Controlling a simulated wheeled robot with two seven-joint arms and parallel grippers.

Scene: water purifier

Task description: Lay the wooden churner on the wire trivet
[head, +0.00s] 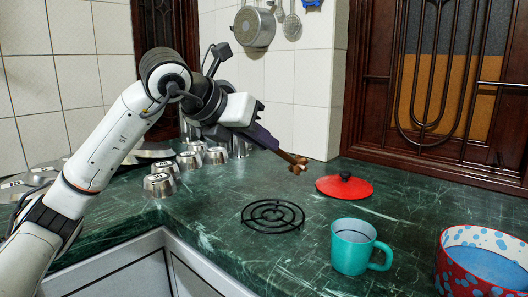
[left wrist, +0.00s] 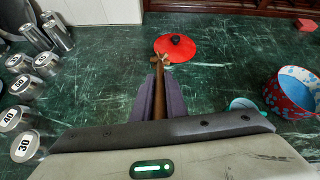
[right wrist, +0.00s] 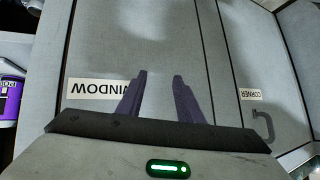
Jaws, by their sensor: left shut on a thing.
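The wooden churner (head: 298,164) is a brown stick with a notched head. My left gripper (head: 276,147) is shut on it and holds it in the air above the counter, head pointing right and slightly down. In the left wrist view the churner (left wrist: 161,85) runs between the purple fingers (left wrist: 160,97), its head pointing away from me. The black wire trivet (head: 272,216) lies empty on the green counter, below and nearer than the churner; I cannot make it out in the left wrist view. My right gripper (right wrist: 157,98) is open and empty, facing pale cabinet doors.
A red lid (head: 344,187) with a black knob lies behind and right of the trivet. A teal mug (head: 354,246) and a red-and-blue spotted bowl (head: 482,262) stand at the right. Several metal canisters (head: 160,185) stand at the left. The counter around the trivet is clear.

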